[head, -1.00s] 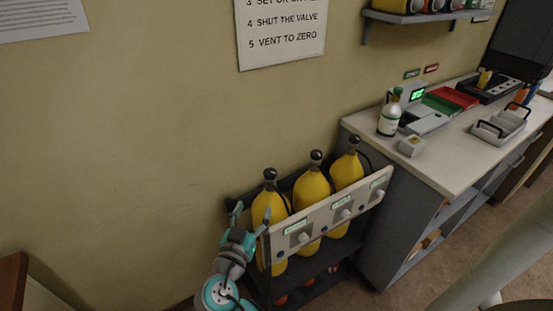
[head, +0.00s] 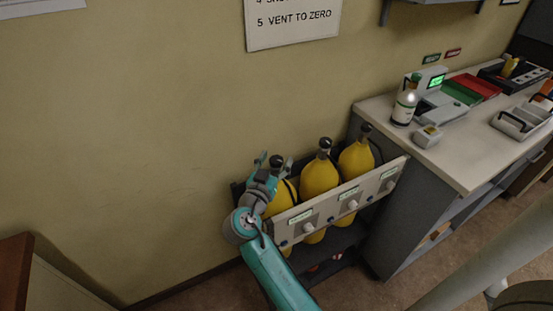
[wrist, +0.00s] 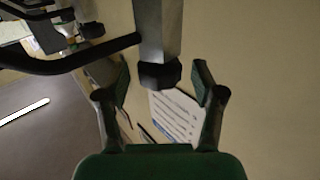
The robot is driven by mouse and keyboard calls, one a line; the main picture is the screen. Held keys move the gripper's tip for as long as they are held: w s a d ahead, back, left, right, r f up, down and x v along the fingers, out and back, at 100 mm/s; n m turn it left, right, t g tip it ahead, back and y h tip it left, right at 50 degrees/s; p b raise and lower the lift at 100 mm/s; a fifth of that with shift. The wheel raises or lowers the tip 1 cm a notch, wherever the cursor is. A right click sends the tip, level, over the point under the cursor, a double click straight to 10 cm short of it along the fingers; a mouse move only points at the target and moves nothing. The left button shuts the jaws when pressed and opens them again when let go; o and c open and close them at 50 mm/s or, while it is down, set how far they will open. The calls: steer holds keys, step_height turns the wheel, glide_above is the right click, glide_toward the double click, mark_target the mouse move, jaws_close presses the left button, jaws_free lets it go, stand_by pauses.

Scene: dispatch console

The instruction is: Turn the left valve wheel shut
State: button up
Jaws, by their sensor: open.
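Three yellow cylinders stand in a dark rack, each with a black wheel on top. The left valve wheel (head: 276,160) tops the left cylinder (head: 280,199), which my arm partly hides. In the wrist view the black wheel (wrist: 160,75) sits on a grey stem, between my fingers, with a visible gap on each side. My gripper (head: 268,165) is open and empty at the left cylinder's top; it also shows in the wrist view (wrist: 162,78). Whether the wheel is fully level with the fingertips I cannot tell.
A pale panel (head: 328,216) with white knobs and green labels runs along the rack's front. The middle (head: 318,178) and right (head: 356,158) cylinders stand close by on the right. A counter (head: 450,160) holds a bottle (head: 404,106) and trays. The wall is close behind.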

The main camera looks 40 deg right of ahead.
steer(key=shift+w+d, duration=0.2)
steer(key=shift+d, duration=0.2)
steer(key=c, duration=1.2)
steer(key=shift+o, duration=0.2)
steer(key=m+g+h, duration=0.1)
steer(key=m+g, duration=0.1)
steer(key=g, duration=0.1)
steer(key=shift+m+g+h, duration=0.2)
steer(key=shift+m+g, duration=0.85)
steer(key=shift+g, duration=0.55)
steer(key=shift+m+g+h, duration=0.2)
steer(key=shift+m+g, duration=0.85)
steer(key=shift+g, duration=0.55)
